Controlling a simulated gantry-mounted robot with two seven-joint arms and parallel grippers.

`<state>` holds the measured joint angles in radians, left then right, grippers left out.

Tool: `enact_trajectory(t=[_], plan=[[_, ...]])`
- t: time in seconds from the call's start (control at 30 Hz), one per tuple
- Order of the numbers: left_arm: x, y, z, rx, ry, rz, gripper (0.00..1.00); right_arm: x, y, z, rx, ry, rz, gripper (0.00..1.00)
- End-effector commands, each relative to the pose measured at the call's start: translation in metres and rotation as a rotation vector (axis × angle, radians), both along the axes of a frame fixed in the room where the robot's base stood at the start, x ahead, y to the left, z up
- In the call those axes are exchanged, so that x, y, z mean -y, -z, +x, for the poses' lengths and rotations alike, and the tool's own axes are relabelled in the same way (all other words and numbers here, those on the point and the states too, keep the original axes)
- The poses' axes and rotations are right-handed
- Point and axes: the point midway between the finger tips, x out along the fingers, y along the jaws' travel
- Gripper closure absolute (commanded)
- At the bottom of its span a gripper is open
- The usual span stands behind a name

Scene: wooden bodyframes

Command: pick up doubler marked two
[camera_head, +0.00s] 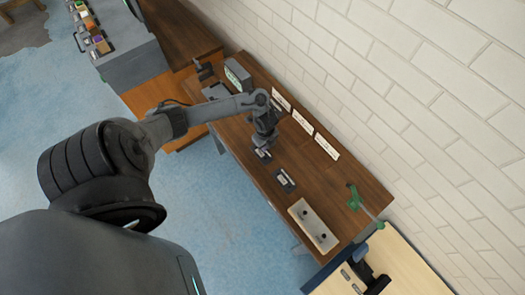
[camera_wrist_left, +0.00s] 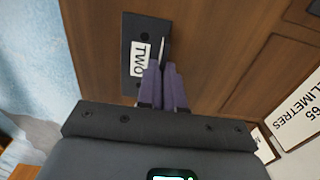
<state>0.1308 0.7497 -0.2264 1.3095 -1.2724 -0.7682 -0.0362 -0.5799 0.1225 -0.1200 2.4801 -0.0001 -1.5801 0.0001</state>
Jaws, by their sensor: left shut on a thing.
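The doubler marked TWO (camera_wrist_left: 138,40) is a dark plate with a white label, seen in the left wrist view over the brown tabletop. It also shows small in the head view (camera_head: 262,155), just below my gripper. My left gripper (camera_wrist_left: 165,68) has its purple fingers shut on the doubler, beside the label, where a thin pale edge shows between the tips. The fingers hide part of the plate. I cannot tell whether the plate is clear of the table. My right gripper is not in view.
On the wooden table (camera_head: 245,165) another dark plate (camera_head: 284,180) and a pale block (camera_head: 313,225) lie toward the lower right. White label cards (camera_head: 303,122) line the wall side. A green clamp-like thing (camera_head: 353,197) stands at the table's right end.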

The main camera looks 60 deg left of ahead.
Motion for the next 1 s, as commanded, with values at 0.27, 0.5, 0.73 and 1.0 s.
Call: enact_trajectory(t=[0.27,0.5,0.73,1.0], plan=[[0.0,-0.001,0.0,0.001,0.0,0.0,1.0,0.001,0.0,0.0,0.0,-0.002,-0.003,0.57],[0.0,-0.004,0.001,0.001,0.0,0.0,1.0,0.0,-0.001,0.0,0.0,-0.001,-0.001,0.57],[-0.001,-0.024,0.001,0.003,0.002,0.002,1.0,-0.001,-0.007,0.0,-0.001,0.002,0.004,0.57],[0.032,-0.064,0.008,0.004,0.005,-0.002,1.0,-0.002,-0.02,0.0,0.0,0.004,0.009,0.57]])
